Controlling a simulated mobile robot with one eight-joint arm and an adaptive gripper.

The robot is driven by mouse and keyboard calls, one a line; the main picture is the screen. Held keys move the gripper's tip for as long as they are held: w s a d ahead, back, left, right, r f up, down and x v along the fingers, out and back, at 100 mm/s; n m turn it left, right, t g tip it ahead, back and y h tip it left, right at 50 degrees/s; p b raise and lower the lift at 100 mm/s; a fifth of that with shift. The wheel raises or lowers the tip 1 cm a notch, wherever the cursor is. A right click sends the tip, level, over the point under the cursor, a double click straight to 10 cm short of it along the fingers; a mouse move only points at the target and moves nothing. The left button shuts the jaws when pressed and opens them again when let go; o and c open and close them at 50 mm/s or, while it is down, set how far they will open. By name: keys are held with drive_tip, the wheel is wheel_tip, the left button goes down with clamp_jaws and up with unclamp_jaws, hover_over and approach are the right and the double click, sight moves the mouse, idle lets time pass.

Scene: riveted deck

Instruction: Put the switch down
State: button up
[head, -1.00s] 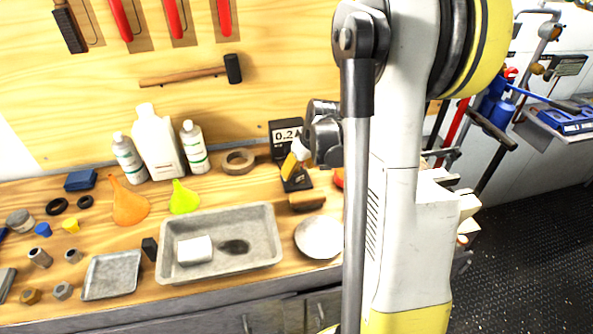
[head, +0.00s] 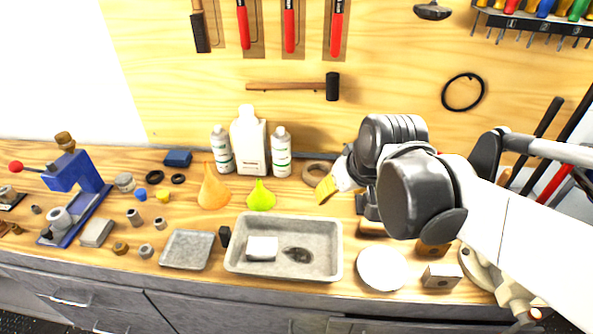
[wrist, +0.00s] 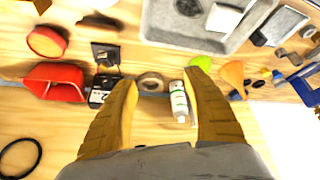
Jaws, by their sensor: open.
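My gripper (wrist: 163,88) is open, its two yellow fingers wide apart in the wrist view. No object is held between them; the bench behind shows through the gap. In the head view my gripper (head: 328,188) is above the back of the bench, right of the bottles. A small dark square piece with a round top (wrist: 107,54), which looks like the switch, rests on the bench in front of the black meter (wrist: 101,90). It is beside the fingers and apart from them. My arm hides most of that spot in the head view.
A grey tray (head: 235,262) with a white block lies at the front middle. A white dish (head: 382,268) is to its right. Bottles (head: 281,152), a tape roll (head: 317,171) and funnels (head: 213,188) stand behind.

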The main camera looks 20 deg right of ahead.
drive_tip(key=s+a+t, duration=0.1)
drive_tip(key=s+a, duration=0.5)
drive_tip(key=a, duration=0.1)
drive_tip(key=shift+r+y, duration=0.2)
drive_tip(key=shift+y, duration=0.1)
drive_tip(key=shift+d, duration=0.1)
idle(1.7)
